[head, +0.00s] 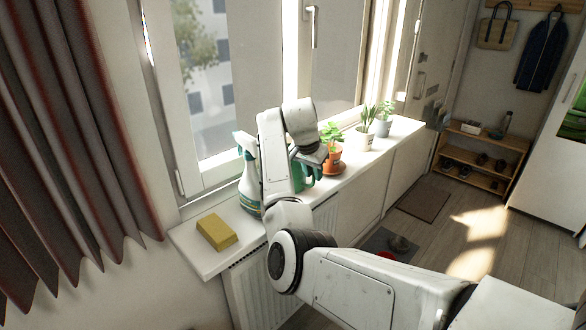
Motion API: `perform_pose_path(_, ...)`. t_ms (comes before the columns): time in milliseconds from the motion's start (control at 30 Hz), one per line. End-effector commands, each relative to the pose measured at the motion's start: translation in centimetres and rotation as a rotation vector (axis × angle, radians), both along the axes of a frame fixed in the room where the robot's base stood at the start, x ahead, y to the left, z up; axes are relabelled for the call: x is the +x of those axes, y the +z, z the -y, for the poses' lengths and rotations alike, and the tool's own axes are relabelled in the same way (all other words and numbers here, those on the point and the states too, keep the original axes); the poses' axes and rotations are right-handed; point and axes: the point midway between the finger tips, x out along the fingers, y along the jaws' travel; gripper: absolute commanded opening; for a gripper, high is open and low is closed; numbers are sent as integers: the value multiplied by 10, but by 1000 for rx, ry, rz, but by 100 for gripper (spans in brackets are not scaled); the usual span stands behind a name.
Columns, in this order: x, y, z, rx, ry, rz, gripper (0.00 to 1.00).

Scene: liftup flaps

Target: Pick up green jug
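The green jug (299,181) stands on the white windowsill (205,262), largely hidden behind my arm. Only parts of its green body and handle show. My gripper (318,159) is at the jug's upper part in the head view, with its dark fingers pointing downward. My arm hides much of this spot, so I cannot tell whether the fingers touch the jug or whether they are open or shut.
A spray bottle (249,182) stands left of the jug, close to my arm. A yellow sponge (216,231) lies at the sill's near end. A potted plant in an orange pot (332,158) stands just right of the jug, with more plants (364,137) beyond. The window is behind.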

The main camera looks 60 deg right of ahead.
Motion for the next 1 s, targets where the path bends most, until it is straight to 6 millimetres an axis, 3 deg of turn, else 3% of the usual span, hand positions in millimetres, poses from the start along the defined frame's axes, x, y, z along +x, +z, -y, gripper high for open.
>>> perform_pose_path(233,0,0,0,0,0,0,0)
perform_pose_path(1000,0,1,0,0,0,0,0)
